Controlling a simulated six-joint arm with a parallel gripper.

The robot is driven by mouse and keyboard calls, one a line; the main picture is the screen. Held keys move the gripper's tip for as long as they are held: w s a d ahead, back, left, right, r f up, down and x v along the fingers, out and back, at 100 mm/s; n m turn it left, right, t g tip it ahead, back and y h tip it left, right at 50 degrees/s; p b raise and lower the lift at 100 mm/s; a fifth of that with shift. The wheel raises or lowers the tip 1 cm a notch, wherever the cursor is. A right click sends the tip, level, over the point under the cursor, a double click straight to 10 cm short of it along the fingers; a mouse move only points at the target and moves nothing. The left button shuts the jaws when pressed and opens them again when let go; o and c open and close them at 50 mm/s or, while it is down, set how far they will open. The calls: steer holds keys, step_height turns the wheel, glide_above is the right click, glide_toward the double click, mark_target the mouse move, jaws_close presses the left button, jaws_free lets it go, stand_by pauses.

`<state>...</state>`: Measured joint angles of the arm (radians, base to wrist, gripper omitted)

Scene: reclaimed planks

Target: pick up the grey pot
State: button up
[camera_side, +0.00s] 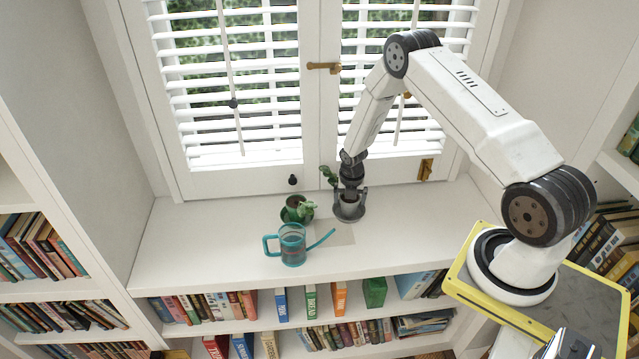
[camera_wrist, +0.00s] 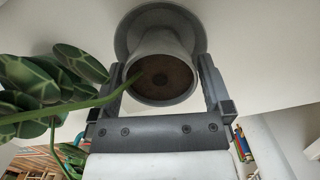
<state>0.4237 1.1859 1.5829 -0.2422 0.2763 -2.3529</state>
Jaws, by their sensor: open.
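The grey pot (camera_side: 347,212) stands upright on the white window ledge, on a round grey saucer (camera_wrist: 122,40). The wrist view looks into the pot (camera_wrist: 162,48) and shows brown soil. A green stem with dark, pale-veined leaves (camera_wrist: 35,80) reaches over its rim at the left; the leaves also show in the side view (camera_side: 328,174). My gripper (camera_side: 350,193) points down over the pot. In the wrist view my gripper (camera_wrist: 165,70) is open, with one finger on each side of the pot. I cannot tell whether either finger touches it.
A teal watering can (camera_side: 292,246) stands in front and left, its spout pointing toward the pot. A small green plant (camera_side: 299,209) in a dark pot is just left of the grey pot. Shuttered windows (camera_side: 235,90) rise behind. The ledge (camera_side: 195,235) is clear at far left.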

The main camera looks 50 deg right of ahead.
steer(key=shift+f, duration=0.15)
stand_by(0.3)
jaws_close()
steer(key=shift+r, duration=0.2)
steer(key=shift+r, duration=0.75)
steer(key=s+a+r, duration=0.5)
steer(key=s+r, duration=0.6)
steer(key=s, duration=0.2)
